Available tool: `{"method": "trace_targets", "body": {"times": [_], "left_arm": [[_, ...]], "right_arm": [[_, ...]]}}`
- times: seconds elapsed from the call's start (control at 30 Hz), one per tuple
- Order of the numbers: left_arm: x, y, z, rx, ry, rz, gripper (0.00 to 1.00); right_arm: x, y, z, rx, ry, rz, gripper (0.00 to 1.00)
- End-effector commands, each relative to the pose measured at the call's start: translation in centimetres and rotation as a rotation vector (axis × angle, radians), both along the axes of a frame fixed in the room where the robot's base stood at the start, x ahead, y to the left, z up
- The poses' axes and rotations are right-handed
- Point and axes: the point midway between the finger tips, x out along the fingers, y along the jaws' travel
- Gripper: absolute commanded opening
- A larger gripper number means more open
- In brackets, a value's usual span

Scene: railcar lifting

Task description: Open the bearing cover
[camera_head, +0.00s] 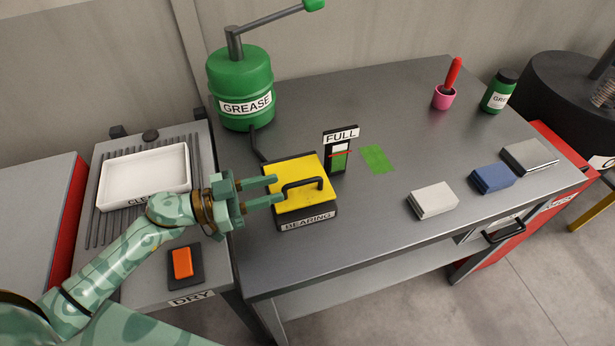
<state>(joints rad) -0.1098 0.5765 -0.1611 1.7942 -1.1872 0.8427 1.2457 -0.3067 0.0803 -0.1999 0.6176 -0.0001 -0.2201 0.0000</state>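The bearing box has a yellow cover (291,180) with a black arched handle (302,185) on top and a "BEARING" label on its front. The cover lies on the box and looks shut. My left gripper (277,189) comes in from the left over the cover. Its two green fingers are apart, pointing right toward the handle. No object shows between the fingers, and the fingertips look just short of the handle; I cannot tell whether they touch the cover. My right gripper does not show.
A green grease pump (241,85) stands behind the box, with a "FULL" gauge (340,150) beside it. Cloth stacks (432,200), a red-handled brush (453,73) and a grease jar (499,92) are at right.

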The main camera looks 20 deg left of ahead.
Motion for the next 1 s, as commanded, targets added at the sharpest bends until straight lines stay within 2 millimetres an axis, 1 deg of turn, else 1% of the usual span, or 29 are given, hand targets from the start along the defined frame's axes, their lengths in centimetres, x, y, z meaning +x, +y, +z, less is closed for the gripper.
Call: {"method": "trace_targets", "body": {"times": [0.03,0.17,0.2,0.4,0.5,0.63,0.83,0.93,0.97,1.0], "left_arm": [[0.1,-0.2,-0.6,0.000,0.002,-0.001,0.33],[1.0,-1.6,-0.4,-0.004,0.000,-0.001,0.33],[1.5,-2.2,-0.3,-0.004,-0.001,-0.001,0.33],[3.4,-4.9,-0.4,-0.002,0.000,0.001,0.33],[3.9,-5.8,-0.4,-0.003,0.002,0.000,0.33],[4.2,-6.2,-0.4,0.000,0.002,0.001,0.33],[4.2,-6.2,-0.4,0.000,0.002,0.001,0.33],[4.2,-6.2,-0.4,0.000,0.002,0.001,0.05],[4.2,-6.2,-0.4,0.000,0.002,0.001,0.00],[4.2,-6.2,-0.4,0.000,0.002,0.001,0.00]], "right_arm": [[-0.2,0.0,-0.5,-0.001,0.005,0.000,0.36],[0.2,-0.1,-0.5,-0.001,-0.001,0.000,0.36],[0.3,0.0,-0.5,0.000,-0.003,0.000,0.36],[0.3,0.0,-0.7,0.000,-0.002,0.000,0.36],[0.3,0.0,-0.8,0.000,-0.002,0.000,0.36],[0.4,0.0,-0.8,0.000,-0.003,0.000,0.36],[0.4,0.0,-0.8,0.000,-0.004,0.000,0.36],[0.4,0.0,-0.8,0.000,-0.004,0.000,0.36],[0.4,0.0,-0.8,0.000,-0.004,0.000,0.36],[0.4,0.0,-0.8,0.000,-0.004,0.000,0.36]]}}
